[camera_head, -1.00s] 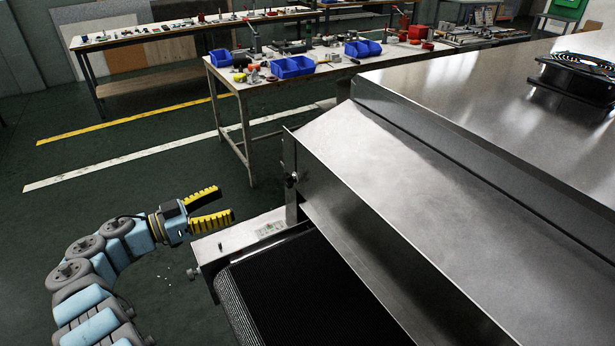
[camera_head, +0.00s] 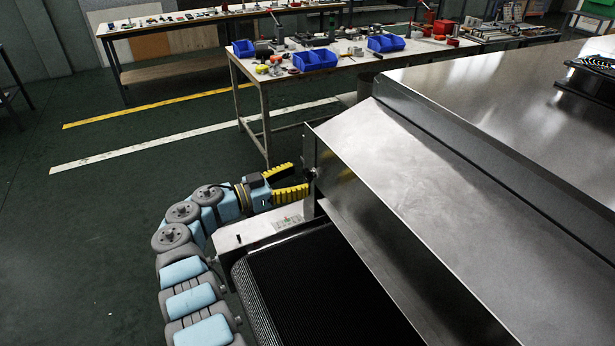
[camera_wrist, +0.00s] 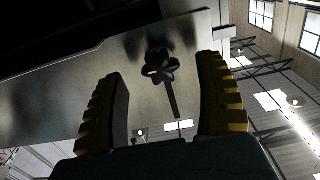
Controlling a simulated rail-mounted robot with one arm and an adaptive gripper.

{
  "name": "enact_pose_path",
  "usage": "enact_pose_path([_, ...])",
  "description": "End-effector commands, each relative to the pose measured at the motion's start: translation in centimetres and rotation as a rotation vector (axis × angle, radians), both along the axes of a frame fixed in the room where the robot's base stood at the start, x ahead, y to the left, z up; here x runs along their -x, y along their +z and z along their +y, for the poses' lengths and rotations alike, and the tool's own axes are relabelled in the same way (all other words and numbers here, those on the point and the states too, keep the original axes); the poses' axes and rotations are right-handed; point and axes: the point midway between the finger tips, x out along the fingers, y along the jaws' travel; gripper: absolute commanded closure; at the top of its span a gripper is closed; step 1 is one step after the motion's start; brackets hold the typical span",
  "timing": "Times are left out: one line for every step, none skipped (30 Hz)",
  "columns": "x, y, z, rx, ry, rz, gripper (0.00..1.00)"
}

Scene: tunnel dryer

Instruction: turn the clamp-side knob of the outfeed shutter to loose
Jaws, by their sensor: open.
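The clamp-side knob (camera_wrist: 160,65) is a dark, lobed star knob on the metal side plate (camera_wrist: 60,110) of the outfeed shutter. In the wrist view it lies beyond and between my fingertips, with a dark slot running down from it. My gripper (camera_wrist: 165,75) has yellow ribbed fingers and is open, with nothing between them. In the head view my gripper (camera_head: 292,183) points right at the end of the shutter (camera_head: 350,165), close to the side plate. The knob is a small dark spot (camera_head: 314,173) there. Contact with it cannot be told.
A black mesh conveyor belt (camera_head: 320,285) runs below the shutter, with a metal side rail (camera_head: 255,228) beneath my gripper. A workbench (camera_head: 250,75) with blue bins stands behind. The green floor (camera_head: 90,230) to the left is clear.

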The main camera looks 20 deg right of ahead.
Motion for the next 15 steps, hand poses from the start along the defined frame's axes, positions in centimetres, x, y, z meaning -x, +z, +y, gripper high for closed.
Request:
enact_pose_path([0.0,-0.1,-0.8,0.0,-0.002,-0.001,0.29])
enact_pose_path([-0.1,-0.1,-1.2,0.0,-0.003,0.0,0.29])
enact_pose_path([-0.1,-0.1,-1.6,0.0,-0.003,0.0,0.29])
enact_pose_path([-0.1,-0.1,-1.9,0.0,-0.002,0.001,0.29])
enact_pose_path([-0.2,-0.1,-2.1,0.0,-0.001,0.001,0.29])
enact_pose_path([-0.2,-0.1,-2.4,0.0,0.0,0.001,0.29])
enact_pose_path([-0.3,-0.1,-2.6,0.0,0.0,0.001,0.29])
enact_pose_path([-0.3,-0.1,-2.7,0.0,0.001,0.001,0.29])
enact_pose_path([-0.3,-0.1,-2.8,-0.001,0.001,0.001,0.29])
enact_pose_path([-0.3,-0.1,-2.9,-0.001,0.002,0.001,0.29])
enact_pose_path([-0.3,-0.1,-3.0,-0.001,0.002,0.001,0.29])
enact_pose_path([-0.3,-0.1,-3.0,-0.001,0.002,0.001,0.29])
enact_pose_path([-0.3,-0.1,-3.1,-0.001,0.002,0.001,0.29])
enact_pose_path([-0.3,-0.1,-3.1,-0.001,0.002,0.001,0.29])
enact_pose_path([-0.3,-0.1,-3.1,-0.001,0.002,0.001,0.29])
